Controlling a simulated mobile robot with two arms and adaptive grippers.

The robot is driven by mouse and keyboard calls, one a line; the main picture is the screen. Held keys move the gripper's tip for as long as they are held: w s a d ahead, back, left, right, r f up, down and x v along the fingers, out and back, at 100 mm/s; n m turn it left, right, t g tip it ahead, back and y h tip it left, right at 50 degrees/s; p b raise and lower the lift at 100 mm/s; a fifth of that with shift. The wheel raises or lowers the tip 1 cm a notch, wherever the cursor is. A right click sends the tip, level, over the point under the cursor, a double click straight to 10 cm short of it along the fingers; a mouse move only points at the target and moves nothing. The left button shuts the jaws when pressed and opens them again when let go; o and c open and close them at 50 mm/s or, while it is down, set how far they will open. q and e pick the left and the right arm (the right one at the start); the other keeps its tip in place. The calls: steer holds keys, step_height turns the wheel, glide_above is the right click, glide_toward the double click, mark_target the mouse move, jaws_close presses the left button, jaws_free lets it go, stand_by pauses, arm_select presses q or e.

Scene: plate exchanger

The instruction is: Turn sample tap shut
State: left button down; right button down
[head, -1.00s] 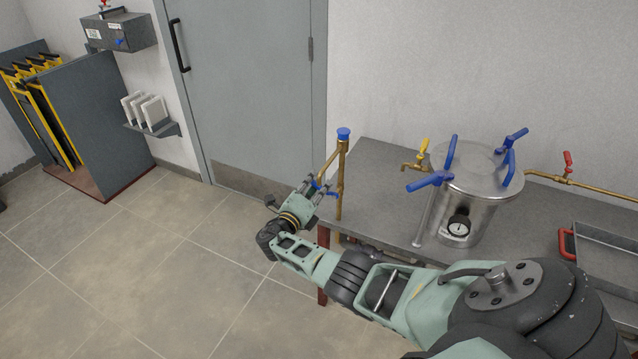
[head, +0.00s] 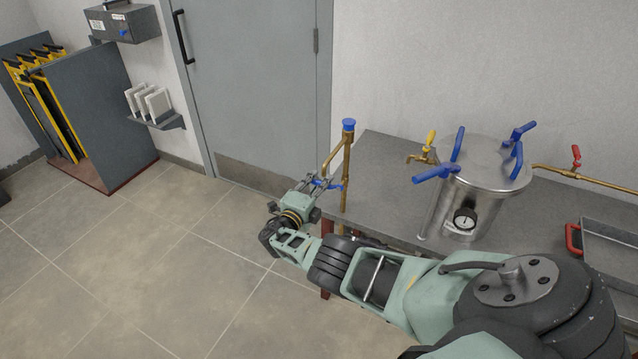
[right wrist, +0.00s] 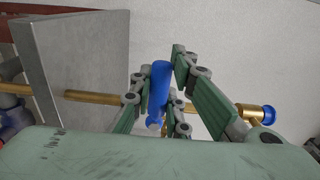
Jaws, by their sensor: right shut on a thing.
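The sample tap is a brass upright pipe (head: 346,165) with a blue cap, at the left end of the grey bench. Its blue lever handle (head: 327,185) sticks out to the left, partly hidden by my fingers. My right gripper (head: 317,184) is shut on this handle, beside the pipe. In the right wrist view the blue handle (right wrist: 158,92) stands between the two fingers (right wrist: 160,85), with the brass pipe (right wrist: 95,97) running behind it. My left gripper is not in view.
A steel vessel (head: 478,195) with blue clamp handles and a gauge stands on the bench (head: 393,180). A yellow-handled tap (head: 429,142) and a red-handled valve (head: 576,156) are near it. A tray (head: 610,258) lies at right. The floor at left is clear.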

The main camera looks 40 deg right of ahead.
steer(key=c, duration=1.7)
jaws_free()
steer(key=shift+o, duration=0.2)
steer(key=shift+a, duration=0.15)
steer(key=shift+s+a+f, duration=0.1)
steer(key=shift+s+a, duration=0.05)
steer(key=shift+a, duration=0.3)
steer(key=v, duration=1.1)
steer(key=shift+d, duration=0.1)
